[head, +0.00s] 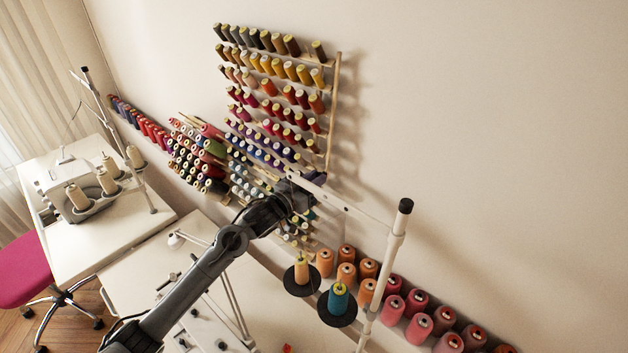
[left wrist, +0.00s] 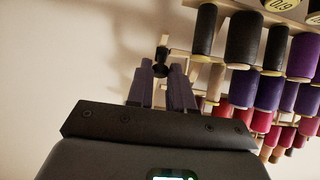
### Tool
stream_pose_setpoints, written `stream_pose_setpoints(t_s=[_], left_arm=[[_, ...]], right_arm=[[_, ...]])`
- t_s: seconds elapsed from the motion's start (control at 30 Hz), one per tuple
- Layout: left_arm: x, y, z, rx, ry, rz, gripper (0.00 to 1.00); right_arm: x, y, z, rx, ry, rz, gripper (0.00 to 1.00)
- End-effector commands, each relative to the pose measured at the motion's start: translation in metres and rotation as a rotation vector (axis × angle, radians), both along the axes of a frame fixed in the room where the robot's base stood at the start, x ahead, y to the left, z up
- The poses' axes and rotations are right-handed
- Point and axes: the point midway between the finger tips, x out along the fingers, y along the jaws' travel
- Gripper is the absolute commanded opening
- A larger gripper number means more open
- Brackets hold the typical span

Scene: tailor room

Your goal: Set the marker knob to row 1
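A small dark knob (left wrist: 160,66) shows in the left wrist view on a pale wooden post of the thread rack; I take it to be the marker knob. My left gripper (left wrist: 160,72) has its two purple-grey fingers on either side of it, with a gap between the fingers. I cannot tell whether the fingertips touch the knob. In the head view my left gripper (head: 312,184) is at the rack's right post (head: 332,115), at its lower part, and hides the knob there. My right gripper is not in view.
The wall rack holds rows of coloured spools (head: 270,88), close beside my gripper. A white thread-stand pole (head: 392,245) with a black cap rises to the right. Cones (head: 338,302) stand below. A sewing machine (head: 82,190) is at left. The wall right of the rack is bare.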

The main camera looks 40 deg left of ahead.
Motion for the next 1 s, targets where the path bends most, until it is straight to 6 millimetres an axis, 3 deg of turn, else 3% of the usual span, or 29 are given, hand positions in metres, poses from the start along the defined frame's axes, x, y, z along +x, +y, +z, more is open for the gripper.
stream_pose_setpoints(t_s=[0.1, 0.47, 0.9, 1.0], left_arm=[[0.000, 0.000, 0.000, 0.000, 0.000, 0.000, 0.00], [0.000, 0.000, 0.005, 0.000, -0.001, 0.000, 0.00], [0.007, 0.000, 0.082, -0.001, -0.003, 0.000, 0.00], [0.008, 0.000, 0.090, -0.001, -0.003, 0.000, 0.00]], right_arm=[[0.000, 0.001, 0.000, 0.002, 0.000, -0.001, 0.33], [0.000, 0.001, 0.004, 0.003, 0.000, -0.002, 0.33], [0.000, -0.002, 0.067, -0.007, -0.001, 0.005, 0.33], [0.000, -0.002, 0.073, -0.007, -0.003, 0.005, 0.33]])
